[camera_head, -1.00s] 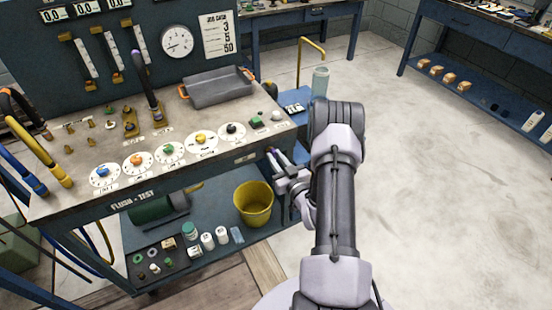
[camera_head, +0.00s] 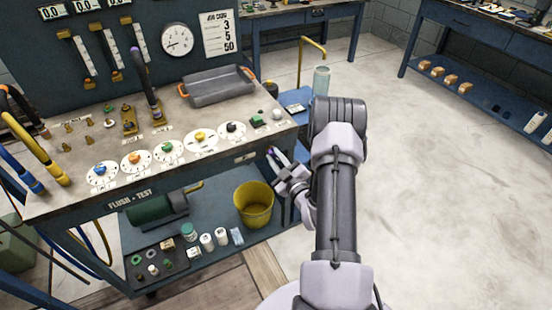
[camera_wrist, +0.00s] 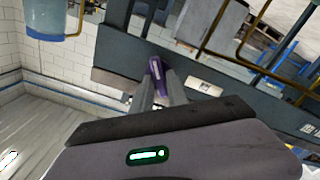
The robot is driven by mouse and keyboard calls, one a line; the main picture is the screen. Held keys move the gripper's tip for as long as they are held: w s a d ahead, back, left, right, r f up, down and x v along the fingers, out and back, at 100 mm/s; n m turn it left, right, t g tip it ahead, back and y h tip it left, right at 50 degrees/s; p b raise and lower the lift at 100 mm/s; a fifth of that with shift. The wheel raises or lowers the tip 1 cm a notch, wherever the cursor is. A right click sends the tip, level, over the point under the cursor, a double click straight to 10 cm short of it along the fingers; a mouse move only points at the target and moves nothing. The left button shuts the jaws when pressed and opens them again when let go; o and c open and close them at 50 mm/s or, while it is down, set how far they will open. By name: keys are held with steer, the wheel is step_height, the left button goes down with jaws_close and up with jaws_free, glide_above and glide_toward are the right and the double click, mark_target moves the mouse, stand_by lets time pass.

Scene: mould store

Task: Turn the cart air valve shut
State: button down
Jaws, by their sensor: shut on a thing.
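The cart (camera_head: 245,158) is a blue flush-test bench with a worn top. A small purple lever (camera_head: 271,153) shows at its right end, just below the top edge, and I take it for the air valve handle. My gripper (camera_head: 277,168) is at that end, tilted up and to the left. In the wrist view the purple lever (camera_wrist: 154,66) stands between the two grey fingertips of my gripper (camera_wrist: 157,82), which are shut on it. The valve body behind the lever is hidden, so its exact setting cannot be told.
Several round dials line the cart top, with a grey tray (camera_head: 218,88) behind. A yellow bucket (camera_head: 255,207) stands on the lower shelf, close to my gripper. A clear cylinder (camera_head: 321,80) stands behind the cart. The floor (camera_head: 450,200) to the right is open.

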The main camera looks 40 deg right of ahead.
steer(key=n, duration=0.5)
steer(key=shift+f+n, duration=0.15)
steer(key=shift+n, duration=0.15)
steer(key=n, duration=0.5)
steer(key=shift+a+f, duration=0.1)
steer(key=shift+n, duration=0.3)
steer(key=c, duration=1.5)
jaws_free()
steer(key=shift+o, duration=0.2)
steer(key=p+v, duration=0.4)
steer(key=v, duration=1.3)
steer(key=shift+s+a+p, duration=0.15)
steer(key=shift+p, duration=0.25)
